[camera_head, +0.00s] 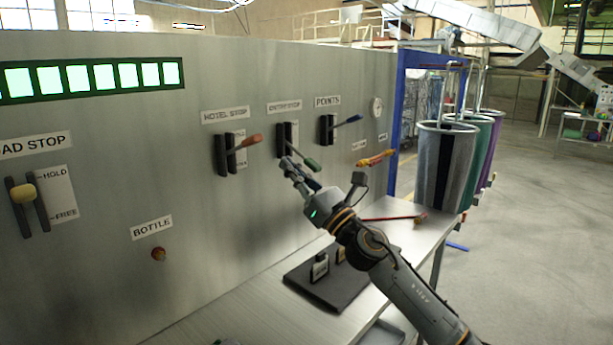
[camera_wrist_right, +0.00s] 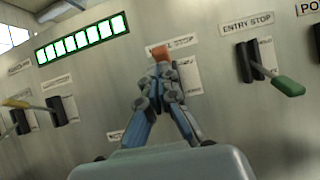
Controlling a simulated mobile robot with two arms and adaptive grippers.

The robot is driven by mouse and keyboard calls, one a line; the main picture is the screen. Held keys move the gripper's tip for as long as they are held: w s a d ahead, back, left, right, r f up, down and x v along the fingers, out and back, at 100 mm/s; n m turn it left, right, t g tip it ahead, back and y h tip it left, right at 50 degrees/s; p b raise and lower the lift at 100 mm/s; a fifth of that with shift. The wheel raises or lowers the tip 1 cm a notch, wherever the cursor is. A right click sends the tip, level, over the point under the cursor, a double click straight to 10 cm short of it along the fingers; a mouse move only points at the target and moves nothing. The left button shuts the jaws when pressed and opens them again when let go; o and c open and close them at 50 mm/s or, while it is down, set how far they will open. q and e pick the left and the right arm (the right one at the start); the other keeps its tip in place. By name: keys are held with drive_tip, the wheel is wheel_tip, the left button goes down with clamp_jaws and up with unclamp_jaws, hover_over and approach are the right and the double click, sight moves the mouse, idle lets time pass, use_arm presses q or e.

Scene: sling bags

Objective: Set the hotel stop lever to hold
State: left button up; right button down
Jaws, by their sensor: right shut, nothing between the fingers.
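The hotel stop lever has an orange handle (camera_head: 247,142) that sticks out from a dark slotted mount under the HOTEL STOP label (camera_head: 225,115). I cannot tell from its angle which setting it is at. The small label plate beside it is partly hidden by the handle. My right gripper (camera_head: 287,163) is shut and empty, to the right of and below the orange handle in the head view. In the right wrist view the shut fingers (camera_wrist_right: 160,82) cover most of the lever, and only the orange tip (camera_wrist_right: 160,52) shows above them. Contact is not clear. My left gripper is not in view.
The green entry stop lever (camera_head: 312,164) is close by my right gripper. The blue points lever (camera_head: 347,121) is further right. The yellow load stop lever (camera_head: 22,193) is at far left. A bench (camera_head: 225,300) with a dark tray (camera_head: 318,290) lies below the panel.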

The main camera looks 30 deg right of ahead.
drive_tip(key=s, duration=0.1)
drive_tip(key=s+d, duration=0.1)
drive_tip(key=s, duration=0.1)
drive_tip(key=shift+s+d+r, duration=0.15)
drive_tip(key=shift+s+r, duration=0.25)
